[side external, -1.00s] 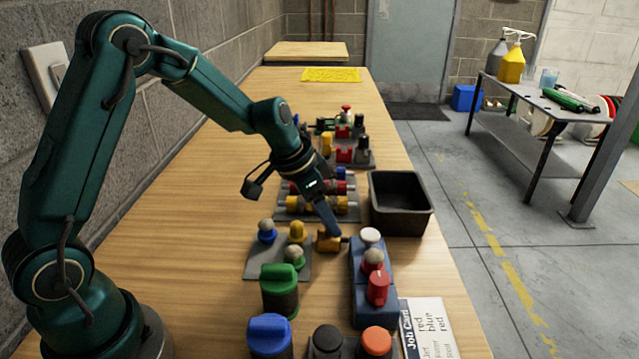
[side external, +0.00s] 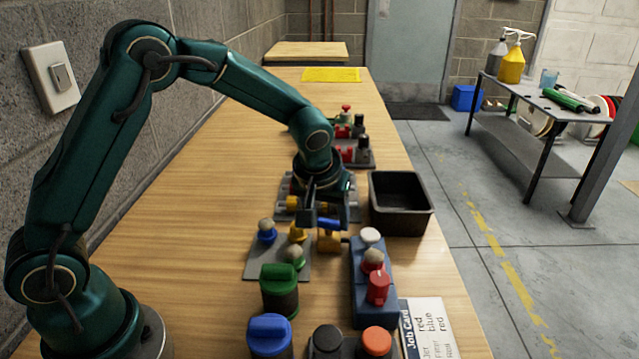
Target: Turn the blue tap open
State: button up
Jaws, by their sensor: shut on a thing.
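The blue tap has a brass-coloured body (side external: 330,243) and a blue handle (side external: 328,222) above it. It stands at the middle of the bench, left of the blue block with knobs. My gripper (side external: 322,216) points down over the tap and is shut on the blue handle. The fingers partly hide the handle, so its exact angle is hard to tell.
A grey plate (side external: 262,262) with blue, yellow and green knobs is close on the left. The blue block (side external: 362,309) with white and red knobs is close on the right. A black bin (side external: 401,222) stands behind right. Green (side external: 279,291) and blue-capped (side external: 269,336) cylinders stand in front.

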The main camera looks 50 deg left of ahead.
jog(key=shift+d+n+g+y, duration=0.1)
jog(key=shift+n+g+y, duration=0.35)
jog(key=shift+n, duration=1.15)
jog(key=o, duration=1.4)
